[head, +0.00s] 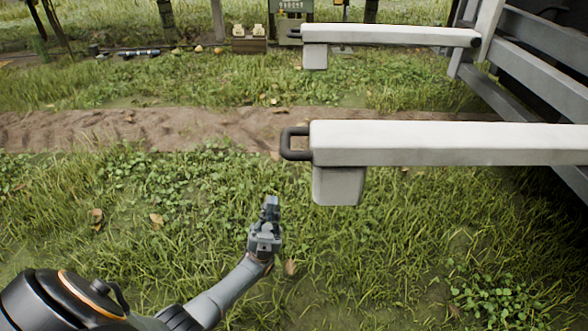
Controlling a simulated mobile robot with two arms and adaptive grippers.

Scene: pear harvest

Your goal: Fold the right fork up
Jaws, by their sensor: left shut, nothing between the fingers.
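Two pale forks stick out level from the right side of the picture. The near fork (430,143) is large, with a dark loop handle (292,144) at its left tip and a short block (338,185) under that end. The far fork (390,35) is parallel, with a similar handle and block. I cannot tell which one the task calls the right fork. My left gripper (271,203) is shut and empty. It is below and left of the near fork's handle in the picture, apart from it. My right gripper is not in view.
Grey metal rails (535,45) of a dark vehicle or frame stand at the right. The ground is grass, crossed by a bare dirt strip (200,124). A wooden crate (249,44) and posts stand at the back. Open grass lies left of the forks.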

